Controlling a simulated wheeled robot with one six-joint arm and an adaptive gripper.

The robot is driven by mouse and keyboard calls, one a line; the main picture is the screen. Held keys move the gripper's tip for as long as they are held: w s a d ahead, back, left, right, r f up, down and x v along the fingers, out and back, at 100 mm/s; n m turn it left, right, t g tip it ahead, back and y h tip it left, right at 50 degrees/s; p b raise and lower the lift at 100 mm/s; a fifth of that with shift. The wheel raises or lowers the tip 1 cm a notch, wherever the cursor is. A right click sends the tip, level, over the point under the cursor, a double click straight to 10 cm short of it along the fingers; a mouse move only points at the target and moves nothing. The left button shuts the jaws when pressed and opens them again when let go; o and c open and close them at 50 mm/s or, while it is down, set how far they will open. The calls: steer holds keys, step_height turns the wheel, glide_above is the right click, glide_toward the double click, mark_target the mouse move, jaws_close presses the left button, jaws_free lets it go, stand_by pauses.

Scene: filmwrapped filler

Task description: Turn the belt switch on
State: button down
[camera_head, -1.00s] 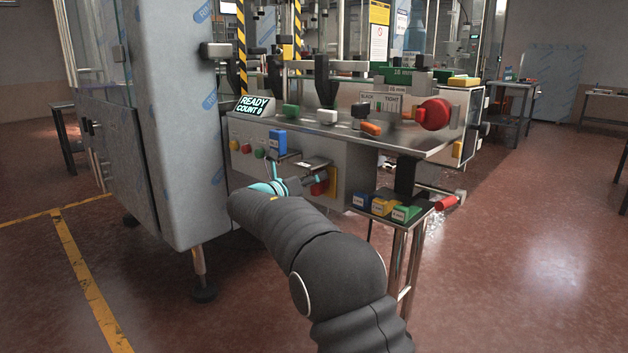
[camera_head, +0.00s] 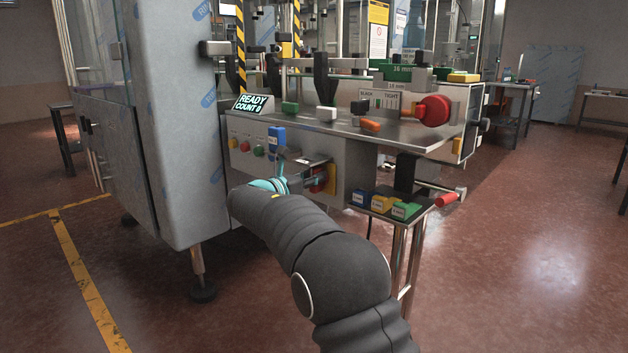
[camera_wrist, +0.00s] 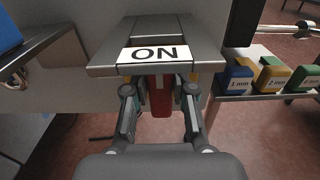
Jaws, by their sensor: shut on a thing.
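The belt switch is a red handle (camera_wrist: 160,98) under a grey plate with a white "ON" label (camera_wrist: 155,54) in the wrist view. In the head view the red switch (camera_head: 319,179) sits on a yellow backing plate (camera_head: 332,179) on the machine's front panel. My gripper (camera_wrist: 160,88) has a finger on each side of the red handle and is shut on it. In the head view my gripper (camera_head: 302,182) is small and partly hidden by my arm. The switch's exact angle is hard to tell.
Blue (camera_head: 361,198), yellow (camera_head: 382,203) and green (camera_head: 405,210) blocks stand on a small stand right of the switch. A blue block (camera_head: 277,139) is on the panel above left. A display (camera_head: 253,105) reads "READY".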

steer(key=c, duration=1)
jaws_free()
steer(key=shift+d, duration=0.1)
steer(key=shift+o, duration=0.2)
steer(key=shift+s, duration=0.1)
steer(key=v, duration=1.2)
